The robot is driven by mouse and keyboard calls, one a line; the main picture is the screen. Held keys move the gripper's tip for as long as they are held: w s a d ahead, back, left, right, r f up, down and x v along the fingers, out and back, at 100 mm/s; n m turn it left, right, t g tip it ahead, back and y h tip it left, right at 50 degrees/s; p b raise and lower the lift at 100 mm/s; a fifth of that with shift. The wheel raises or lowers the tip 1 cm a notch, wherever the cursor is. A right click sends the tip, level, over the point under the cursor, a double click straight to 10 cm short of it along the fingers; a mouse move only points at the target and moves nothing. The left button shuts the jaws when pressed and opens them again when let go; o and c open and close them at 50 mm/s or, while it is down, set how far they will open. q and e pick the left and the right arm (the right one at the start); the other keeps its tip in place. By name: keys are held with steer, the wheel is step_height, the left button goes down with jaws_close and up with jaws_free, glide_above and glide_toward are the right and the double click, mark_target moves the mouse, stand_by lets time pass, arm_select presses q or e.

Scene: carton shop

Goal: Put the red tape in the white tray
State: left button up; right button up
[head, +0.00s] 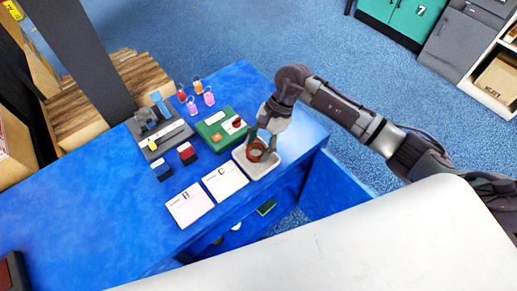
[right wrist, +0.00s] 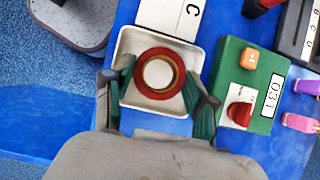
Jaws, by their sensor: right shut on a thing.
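The red tape (right wrist: 160,73) is a red ring with a tan inner band, seen from above in the right wrist view. In the head view the tape (head: 256,151) shows between the fingers of my right gripper (head: 262,141). That gripper is shut on the tape, one finger at each side. The white tray (head: 262,170) is shallow and square, near the front right edge of the blue table. The tape is over the tray, within its rim in the right wrist view (right wrist: 126,43). I cannot tell whether it touches the tray floor. My left gripper is not in view.
A green box (head: 214,140) with a red knob stands behind the tray. White cards marked C (head: 225,181) and B (head: 189,204) lie to its left. Small red (head: 187,153) and blue blocks (head: 162,169) and several coloured bottles stand farther back. The table's left part is clear.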

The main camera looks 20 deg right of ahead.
step_height(320, 180, down, 2)
steer(key=shift+f, duration=0.25)
steer(key=shift+f, duration=0.15)
steer(key=o, duration=0.6)
steer(key=shift+o, duration=0.2)
steer(key=shift+r+p, duration=0.3)
steer(key=b+v, duration=0.1)
steer(key=v, duration=1.1)
steer(key=shift+b, duration=0.4)
